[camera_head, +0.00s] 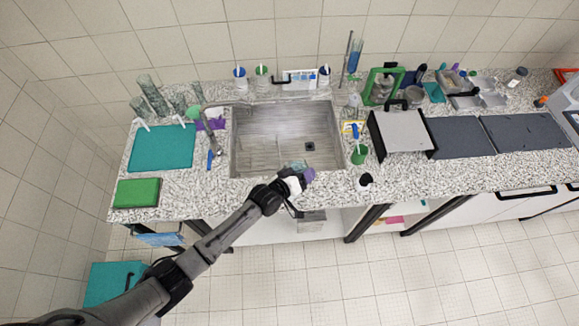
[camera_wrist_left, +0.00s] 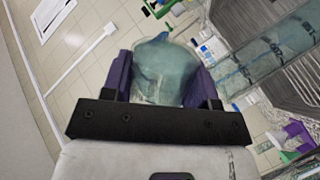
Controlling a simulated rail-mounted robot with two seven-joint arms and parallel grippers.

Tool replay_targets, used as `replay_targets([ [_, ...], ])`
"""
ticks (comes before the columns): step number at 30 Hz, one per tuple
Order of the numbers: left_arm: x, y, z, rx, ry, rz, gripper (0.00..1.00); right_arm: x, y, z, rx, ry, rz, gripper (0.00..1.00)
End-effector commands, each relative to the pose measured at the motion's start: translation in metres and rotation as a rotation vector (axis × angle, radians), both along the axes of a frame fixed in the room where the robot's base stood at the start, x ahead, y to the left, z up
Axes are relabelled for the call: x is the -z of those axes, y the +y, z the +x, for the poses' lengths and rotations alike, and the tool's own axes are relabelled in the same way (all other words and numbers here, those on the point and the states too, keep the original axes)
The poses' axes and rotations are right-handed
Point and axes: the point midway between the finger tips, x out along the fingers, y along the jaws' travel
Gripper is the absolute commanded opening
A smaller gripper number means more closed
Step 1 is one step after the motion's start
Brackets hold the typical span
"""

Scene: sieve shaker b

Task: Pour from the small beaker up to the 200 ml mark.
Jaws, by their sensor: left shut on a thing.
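My left gripper (camera_head: 307,176) is above the front edge of the counter, just in front of the sink. In the left wrist view its purple fingers (camera_wrist_left: 165,80) are shut on a translucent blue-green glass vessel (camera_wrist_left: 165,66), which looks like the small beaker. The vessel appears tilted in that view, and I cannot tell its true tilt or how much liquid it holds. In the head view the arm and gripper mostly hide it. No 200 ml mark is readable in either view. My right gripper is not in view.
A steel sink (camera_head: 270,130) lies behind the gripper. Several glass vessels (camera_head: 152,95) stand at the back left, near a teal mat (camera_head: 161,149) and a green block (camera_head: 137,193). A green cup (camera_head: 359,154) stands right of the sink, beside a grey-topped device (camera_head: 404,131).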

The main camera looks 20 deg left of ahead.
Motion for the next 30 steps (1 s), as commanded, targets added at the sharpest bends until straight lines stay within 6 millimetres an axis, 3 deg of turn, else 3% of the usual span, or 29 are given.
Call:
replay_targets([
  [30, -0.0039, 0.0005, 0.0007, 0.000, 0.033, -0.062, 0.18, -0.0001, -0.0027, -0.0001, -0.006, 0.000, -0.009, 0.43],
])
